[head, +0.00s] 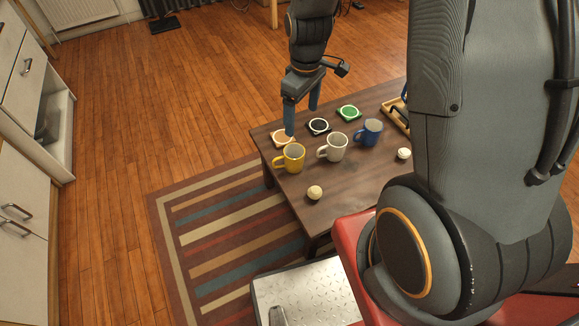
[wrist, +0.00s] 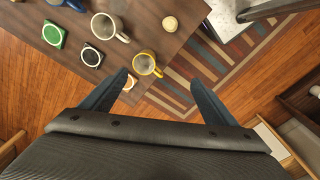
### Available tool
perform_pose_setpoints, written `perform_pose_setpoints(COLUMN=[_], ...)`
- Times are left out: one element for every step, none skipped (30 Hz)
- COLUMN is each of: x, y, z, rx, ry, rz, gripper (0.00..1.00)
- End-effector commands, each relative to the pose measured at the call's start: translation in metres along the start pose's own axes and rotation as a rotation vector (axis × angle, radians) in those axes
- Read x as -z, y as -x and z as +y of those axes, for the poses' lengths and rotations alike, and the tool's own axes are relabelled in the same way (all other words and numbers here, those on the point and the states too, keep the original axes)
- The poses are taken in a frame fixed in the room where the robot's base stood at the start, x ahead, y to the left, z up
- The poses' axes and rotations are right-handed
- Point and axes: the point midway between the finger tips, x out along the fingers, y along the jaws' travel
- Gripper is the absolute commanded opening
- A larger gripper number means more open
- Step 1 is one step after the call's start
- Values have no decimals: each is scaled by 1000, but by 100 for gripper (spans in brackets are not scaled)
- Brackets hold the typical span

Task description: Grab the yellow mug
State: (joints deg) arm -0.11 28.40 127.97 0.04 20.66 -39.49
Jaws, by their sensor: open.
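The yellow mug (head: 289,158) stands upright on the dark wooden table (head: 345,190), near its left corner, with its handle toward the left in the head view. In the wrist view the yellow mug (wrist: 145,64) lies beyond my fingertips, between their lines and nearer the left finger. My gripper (head: 302,118) is open and empty, with its blue fingers above the far left part of the table. In the wrist view my gripper (wrist: 160,78) has its two fingers wide apart. Nothing is between the fingertips.
A white mug (head: 333,147) and a blue mug (head: 369,132) stand to the right. Coasters, tan (head: 283,138), black (head: 318,126) and green (head: 348,112), lie behind the mugs. Cream balls (head: 315,192) (head: 404,154) lie in front. A wooden tray (head: 397,118) is at the right.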

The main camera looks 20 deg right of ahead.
Motion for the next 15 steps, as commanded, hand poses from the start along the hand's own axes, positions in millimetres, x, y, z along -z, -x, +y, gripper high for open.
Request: perform_pose_setpoints(x=[11, 16, 23, 28, 32, 37, 40, 43, 46, 48, 49, 50, 51, 52, 52], y=[-44, -63, -87, -105, -122, -144, -160, -174, -190, -200, -208, -218, -223, -228, -232], z=[9, 14, 20, 24, 28, 32, 35, 38, 41, 43, 44, 46, 46, 47, 48], rx=[9, 13, 16, 19, 23, 27, 30, 32, 35, 37, 38, 40, 41, 42, 43], ry=[73, 122, 187, 233, 278, 335, 375, 411, 454, 482, 506, 532, 549, 562, 576], rz=[-11, -14, -16, -19, -21, -24, -25, -26, -27, -28, -28, -29, -29, -29, -30], gripper=[81, 81, 81, 81, 81, 81, 81, 81, 81, 81, 81, 81, 81, 81, 81])
